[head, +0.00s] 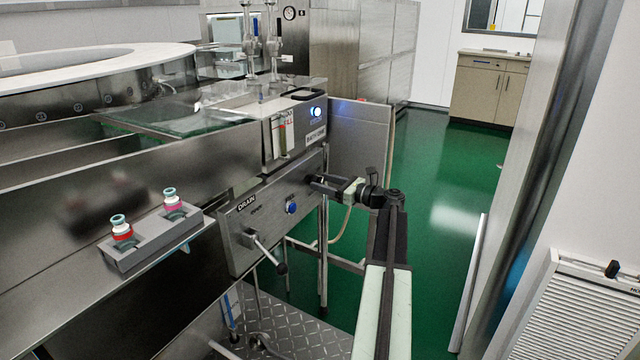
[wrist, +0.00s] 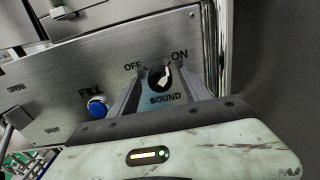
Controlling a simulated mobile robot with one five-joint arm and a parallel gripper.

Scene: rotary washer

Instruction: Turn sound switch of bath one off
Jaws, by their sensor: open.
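The sound switch (wrist: 160,78) is a dark round knob with a pale pointer on a steel panel in the wrist view. It has OFF at its upper left, ON at its upper right and SOUND below. The pointer leans up and right, toward ON. My gripper (wrist: 160,84) is open, with one finger on each side of the switch; I cannot tell whether they touch it. In the head view my gripper (head: 314,182) is at the right end of the front panel (head: 240,222) and hides the switch.
A blue FILL button (wrist: 97,107) is left of the switch; it also shows in the head view (head: 291,208). A drain lever (head: 265,252) sticks out lower left. A grey holder (head: 150,245) with two small bottles is farther left. Green floor (head: 440,190) is open at right.

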